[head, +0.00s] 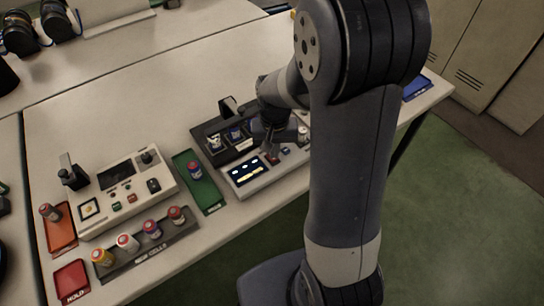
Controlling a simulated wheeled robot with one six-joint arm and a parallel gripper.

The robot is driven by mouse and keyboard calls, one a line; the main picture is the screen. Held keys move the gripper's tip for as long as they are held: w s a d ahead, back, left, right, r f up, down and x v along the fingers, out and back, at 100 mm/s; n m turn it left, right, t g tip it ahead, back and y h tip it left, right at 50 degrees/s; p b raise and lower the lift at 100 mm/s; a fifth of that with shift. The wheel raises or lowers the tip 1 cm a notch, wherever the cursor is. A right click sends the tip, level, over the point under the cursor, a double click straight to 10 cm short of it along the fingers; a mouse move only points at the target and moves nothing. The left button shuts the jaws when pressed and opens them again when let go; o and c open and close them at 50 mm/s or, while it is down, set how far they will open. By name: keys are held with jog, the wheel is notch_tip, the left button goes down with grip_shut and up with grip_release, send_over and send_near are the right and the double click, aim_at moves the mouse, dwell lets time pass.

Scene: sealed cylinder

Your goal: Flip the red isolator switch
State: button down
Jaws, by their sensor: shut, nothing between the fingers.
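My gripper (268,143) is shut and empty, pointing down over the right-hand control panel (245,188). A small red switch (271,159) sits on that panel just below the fingertips. I cannot tell whether the fingertips touch it or which way it is set. The panel has a lit dark display (248,172) to the left of the switch. My forearm covers the panel's right end and part of the table behind it.
A dark rack (203,131) with small cylinders stands behind the panel. A green tray (210,197) holding one cylinder lies left of it. Farther left are a beige console (163,184), a row of capped cylinders (152,229), an orange tray (60,240) and a red tray (72,282).

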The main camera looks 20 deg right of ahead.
jog(key=shift+f+b, duration=0.4)
jog(key=shift+f, duration=0.15)
jog(key=shift+r+p, duration=2.9)
jog(key=shift+r, duration=0.7)
jog(key=shift+f, duration=0.15)
notch_tip(320, 180, down, 7)
jog(key=b, duration=0.6)
jog(key=shift+r, duration=0.2)
